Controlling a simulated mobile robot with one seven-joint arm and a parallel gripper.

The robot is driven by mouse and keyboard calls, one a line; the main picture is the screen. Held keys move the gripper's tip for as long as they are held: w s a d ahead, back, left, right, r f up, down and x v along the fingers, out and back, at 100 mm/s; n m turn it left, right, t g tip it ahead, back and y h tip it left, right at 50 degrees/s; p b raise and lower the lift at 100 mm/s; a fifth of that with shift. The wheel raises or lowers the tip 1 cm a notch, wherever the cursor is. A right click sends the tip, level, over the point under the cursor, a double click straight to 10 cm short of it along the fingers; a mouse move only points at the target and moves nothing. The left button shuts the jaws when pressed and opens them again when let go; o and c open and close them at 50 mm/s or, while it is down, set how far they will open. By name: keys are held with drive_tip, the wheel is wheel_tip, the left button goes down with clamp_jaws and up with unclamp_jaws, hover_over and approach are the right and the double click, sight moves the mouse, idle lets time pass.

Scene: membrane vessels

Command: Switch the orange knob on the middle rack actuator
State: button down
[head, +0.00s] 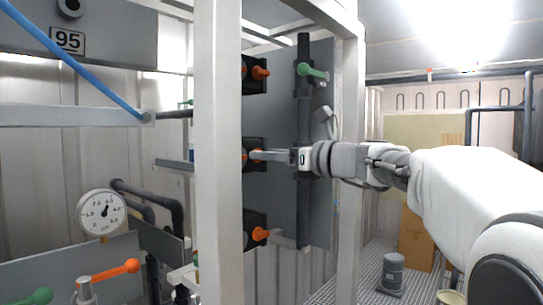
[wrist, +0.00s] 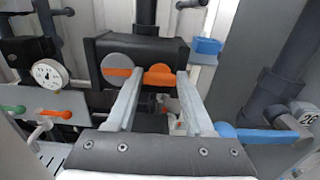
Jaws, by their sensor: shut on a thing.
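The middle rack actuator is a black box (head: 259,143) on the rack, partly hidden behind the white post in the head view. In the wrist view its dark body (wrist: 100,46) lies straight ahead. Its orange knob (wrist: 160,75) shows between the fingertips; in the head view only a sliver of it shows (head: 244,154). My gripper (head: 254,155) reaches in from the right, level with this actuator. In the wrist view my gripper (wrist: 160,74) has one finger on each side of the knob and is shut on it. A grey disc with an orange bar (wrist: 118,70) sits just left.
Similar actuators with orange knobs sit above (head: 261,72) and below (head: 260,234). White frame posts (head: 217,150) stand close around the rack. A green-handled valve (head: 312,71) is on the dark vertical pipe. A pressure gauge (head: 102,213) is at lower left, and a blue handle (wrist: 255,133) at right.

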drive_tip(key=shift+f, duration=0.1)
drive_tip(key=shift+s+a+f+n+b, duration=0.1)
drive_tip(key=shift+n+b, duration=2.5)
drive_tip(key=shift+n, duration=1.3)
drive_tip(key=shift+s+a+f+n+b, duration=0.1)
drive_tip(key=shift+n+b, duration=2.5)
drive_tip(key=shift+n, duration=1.3)
drive_tip(key=shift+c, duration=1.4)
unclamp_jaws()
drive_tip(key=shift+d, duration=0.15)
